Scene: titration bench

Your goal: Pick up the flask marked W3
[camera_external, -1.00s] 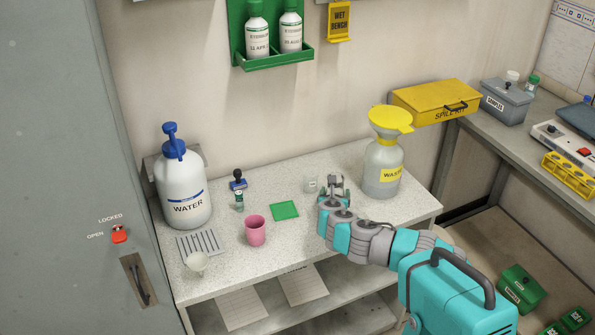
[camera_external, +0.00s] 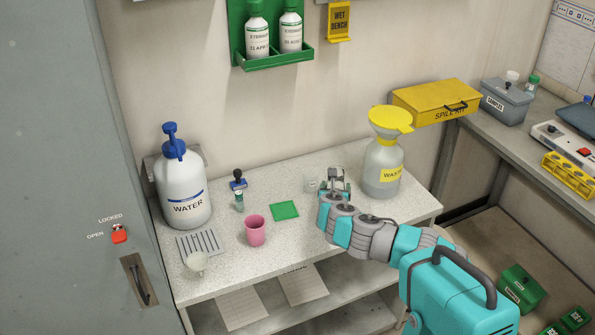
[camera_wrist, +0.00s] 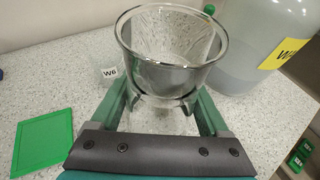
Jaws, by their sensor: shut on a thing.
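My gripper (camera_external: 334,189) is shut on a clear glass vessel (camera_wrist: 172,52), its round rim facing the camera in the wrist view. The vessel also shows at my fingertips in the external view (camera_external: 337,174). No marking can be read on it, so I cannot tell whether it is W3. It appears slightly above the bench top. My gripper also shows in the wrist view (camera_wrist: 163,102), one finger on each side of the glass.
A large waste bottle with a yellow funnel (camera_external: 382,165) stands close on the right. A white water bottle (camera_external: 182,190) is at far left.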

